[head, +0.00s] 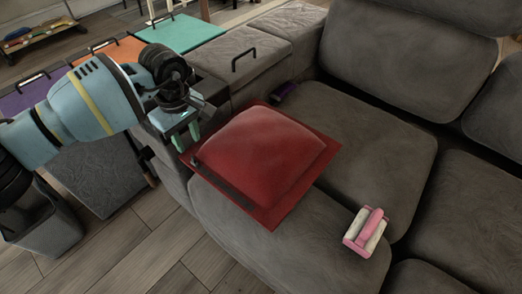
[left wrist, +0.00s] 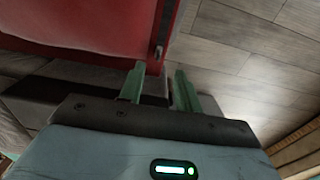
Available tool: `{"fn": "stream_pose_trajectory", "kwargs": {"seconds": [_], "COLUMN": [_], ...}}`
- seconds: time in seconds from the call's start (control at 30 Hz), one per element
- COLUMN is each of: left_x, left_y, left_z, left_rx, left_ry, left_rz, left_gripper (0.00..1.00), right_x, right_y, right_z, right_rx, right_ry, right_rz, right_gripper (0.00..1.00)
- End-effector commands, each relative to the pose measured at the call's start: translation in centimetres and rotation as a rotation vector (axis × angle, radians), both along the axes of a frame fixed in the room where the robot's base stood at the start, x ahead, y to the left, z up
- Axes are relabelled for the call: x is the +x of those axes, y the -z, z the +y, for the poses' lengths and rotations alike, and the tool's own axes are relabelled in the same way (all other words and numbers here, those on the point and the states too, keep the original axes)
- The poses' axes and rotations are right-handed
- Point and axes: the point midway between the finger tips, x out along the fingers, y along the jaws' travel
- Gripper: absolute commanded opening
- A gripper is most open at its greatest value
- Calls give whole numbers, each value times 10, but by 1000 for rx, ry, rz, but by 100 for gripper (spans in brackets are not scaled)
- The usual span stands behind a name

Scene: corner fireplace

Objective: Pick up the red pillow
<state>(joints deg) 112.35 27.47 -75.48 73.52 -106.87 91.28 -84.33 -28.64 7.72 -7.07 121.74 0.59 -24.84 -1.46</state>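The red pillow (head: 265,155) lies flat on the grey sofa seat, with a dark strip along its front left edge. My left gripper (head: 187,137) is just beyond the pillow's left corner, above the sofa's arm side. In the left wrist view the two green fingers (left wrist: 160,88) stand apart with nothing seen between them. The pillow's red edge (left wrist: 90,25) shows at the upper left there, close to one fingertip; I cannot tell whether they touch. My right gripper is in neither view.
A pink and white object (head: 366,232) lies on the seat to the right. A small dark purple item (head: 284,92) is behind the pillow. The sofa armrest (head: 245,60) and colored-topped boxes (head: 180,33) stand at the left.

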Motion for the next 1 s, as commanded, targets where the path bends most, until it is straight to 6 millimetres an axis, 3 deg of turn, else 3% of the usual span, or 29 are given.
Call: {"fn": "stream_pose_trajectory", "kwargs": {"seconds": [0.1, 0.37, 0.7, 1.0], "left_x": [0, 0, 1, 2], "left_y": [15, 22, 66, 68], "left_z": [0, 0, 0, 0], "left_rx": [0, -1, -1, -2], "left_ry": [0, 0, 0, 0], "left_rz": [4, 2, 5, 1], "left_gripper": [34, 34, 34, 31], "right_x": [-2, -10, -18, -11], "right_y": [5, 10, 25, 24], "right_z": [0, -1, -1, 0], "right_rx": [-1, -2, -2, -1], "right_ry": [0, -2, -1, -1], "right_rz": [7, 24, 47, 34], "right_gripper": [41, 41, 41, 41]}}
